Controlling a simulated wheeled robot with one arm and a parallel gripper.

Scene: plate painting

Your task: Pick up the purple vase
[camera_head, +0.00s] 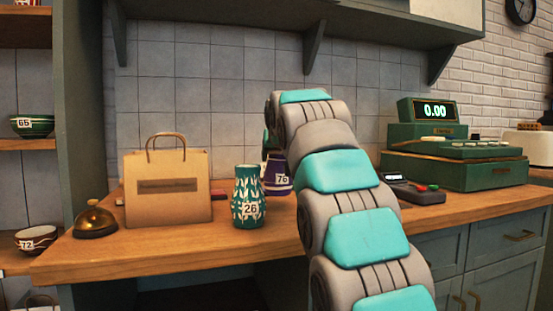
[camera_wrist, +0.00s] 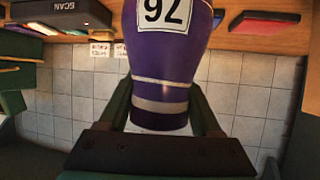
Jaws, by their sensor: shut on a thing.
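The purple vase (camera_head: 277,174) has a white tag reading 76 and stands upright at the counter, partly hidden by the teal vase and my arm. I cannot tell whether its base touches the wood. In the wrist view the purple vase (camera_wrist: 165,55) appears upside down, with pale bands around its neck. My gripper (camera_wrist: 160,98) is shut on the vase's neck, with one dark green finger on each side. In the head view my arm hides most of the gripper.
A teal patterned vase (camera_head: 248,198) tagged 26 stands close in front of the purple one. A paper bag (camera_head: 168,190) and a brass bell (camera_head: 95,222) are left. A card reader (camera_head: 412,188) and green cash register (camera_head: 455,165) are right. A shelf (camera_head: 300,22) hangs above.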

